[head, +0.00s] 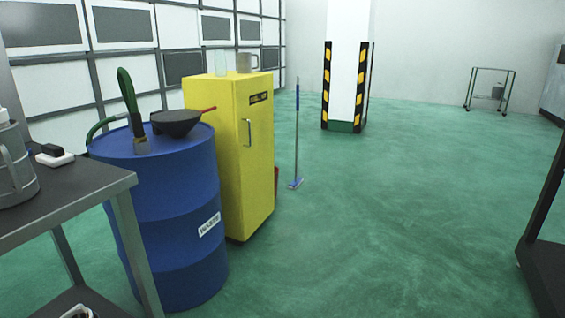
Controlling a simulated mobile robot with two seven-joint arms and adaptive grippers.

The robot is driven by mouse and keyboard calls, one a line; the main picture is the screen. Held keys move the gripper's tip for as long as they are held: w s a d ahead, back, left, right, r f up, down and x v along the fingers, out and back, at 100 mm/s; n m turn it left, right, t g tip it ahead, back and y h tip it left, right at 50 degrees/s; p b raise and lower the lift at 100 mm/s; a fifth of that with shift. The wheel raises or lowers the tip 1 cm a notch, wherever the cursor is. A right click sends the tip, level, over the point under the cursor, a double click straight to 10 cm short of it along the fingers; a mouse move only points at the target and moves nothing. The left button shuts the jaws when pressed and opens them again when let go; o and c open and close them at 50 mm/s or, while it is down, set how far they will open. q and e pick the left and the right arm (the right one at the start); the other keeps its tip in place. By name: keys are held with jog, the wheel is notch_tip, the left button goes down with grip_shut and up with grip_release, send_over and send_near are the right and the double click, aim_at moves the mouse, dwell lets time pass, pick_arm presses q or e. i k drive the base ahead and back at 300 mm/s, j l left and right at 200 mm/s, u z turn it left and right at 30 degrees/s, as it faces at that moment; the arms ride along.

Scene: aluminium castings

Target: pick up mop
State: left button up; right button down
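The mop (296,140) stands upright on the green floor, just right of and behind the yellow cabinet (248,150). It has a thin grey pole with a dark top end and a small blue head (296,184) on the floor. What holds the pole upright cannot be made out. Neither of my grippers shows in the head view.
A dark table (70,190) is at left. A striped pillar (345,90) stands behind. Open floor (400,210) lies right of the mop.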

aim_at(298, 181)
jog(key=i+z, duration=0.4)
jog(key=i, duration=0.35)
jog(key=i+j+z, duration=0.15)
jog(key=i+z, duration=0.3)
jog(key=i, duration=2)
jog(key=i+u, duration=0.1)
jog(key=i, duration=0.75)
jog(key=i+l, duration=0.15)
jog(key=i, duration=0.75)
jog(key=i+u, duration=0.7)
jog(key=i, duration=0.2)
jog(key=i+l+u, duration=0.25)
jog(key=i+u, duration=0.15)
jog(key=i, duration=0.05)
